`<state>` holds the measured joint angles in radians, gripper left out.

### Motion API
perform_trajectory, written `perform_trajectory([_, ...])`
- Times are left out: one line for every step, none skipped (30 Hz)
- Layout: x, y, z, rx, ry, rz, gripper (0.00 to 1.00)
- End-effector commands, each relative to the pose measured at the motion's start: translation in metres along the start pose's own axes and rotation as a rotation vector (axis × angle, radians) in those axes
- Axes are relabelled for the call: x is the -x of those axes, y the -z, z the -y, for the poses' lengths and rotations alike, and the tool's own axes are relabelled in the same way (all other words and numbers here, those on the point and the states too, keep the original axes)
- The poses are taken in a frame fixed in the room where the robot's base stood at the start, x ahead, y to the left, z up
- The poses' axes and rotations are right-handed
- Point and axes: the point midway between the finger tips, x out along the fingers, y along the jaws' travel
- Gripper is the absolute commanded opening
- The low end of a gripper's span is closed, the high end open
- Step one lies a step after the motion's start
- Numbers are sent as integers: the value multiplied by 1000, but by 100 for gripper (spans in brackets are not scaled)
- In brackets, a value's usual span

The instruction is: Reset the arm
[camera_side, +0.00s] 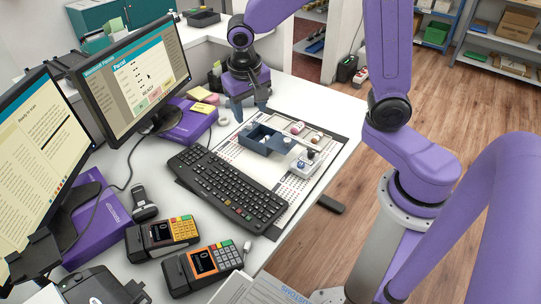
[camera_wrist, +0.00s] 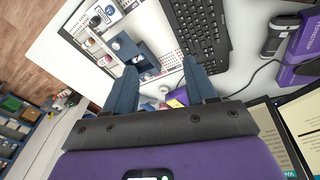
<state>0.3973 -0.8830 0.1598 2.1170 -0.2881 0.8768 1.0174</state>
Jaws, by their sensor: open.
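My purple arm reaches over the counter in the side view. My gripper (camera_side: 251,110) points down, with its two dark blue fingers apart and nothing visible between them. It is above the far end of the white printed mat (camera_side: 325,137), near a dark blue open box (camera_side: 255,133). The wrist view also shows my gripper (camera_wrist: 160,68) with its fingers spread. There, the blue box (camera_wrist: 126,48) lies just beyond the fingertips. I cannot tell the exact height of the fingers above the counter.
White trays with small items (camera_side: 304,161) stand beside the box. A black keyboard (camera_side: 228,188) lies in front. Two monitors (camera_side: 135,75) and card terminals (camera_side: 203,263) crowd the left. Yellow notes (camera_side: 203,108) lie behind the keyboard. The wooden floor (camera_side: 345,210) right of the counter looks mostly clear.

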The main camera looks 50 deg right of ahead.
Motion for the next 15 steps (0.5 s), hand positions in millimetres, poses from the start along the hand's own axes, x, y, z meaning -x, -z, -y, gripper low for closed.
perform_trajectory([6,-14,-1,82,16,2,56])
perform_trajectory([8,-22,-1,131,25,4,56])
perform_trajectory([12,-32,-2,198,36,6,56])
perform_trajectory([14,-40,-3,247,45,9,56])
perform_trajectory([16,-49,-4,297,53,11,56])
perform_trajectory([19,-59,-6,364,65,12,56])
perform_trajectory([21,-67,-8,413,73,14,56])
perform_trajectory([24,-75,-10,463,83,15,56])
perform_trajectory([26,-86,-13,529,93,16,56])
perform_trajectory([28,-94,-15,579,104,17,56])
perform_trajectory([29,-102,-18,629,112,18,56])
perform_trajectory([32,-113,-21,695,124,18,56])
perform_trajectory([33,-121,-24,745,133,19,56])
perform_trajectory([34,-129,-28,795,142,19,56])
perform_trajectory([36,-140,-32,863,154,19,56])
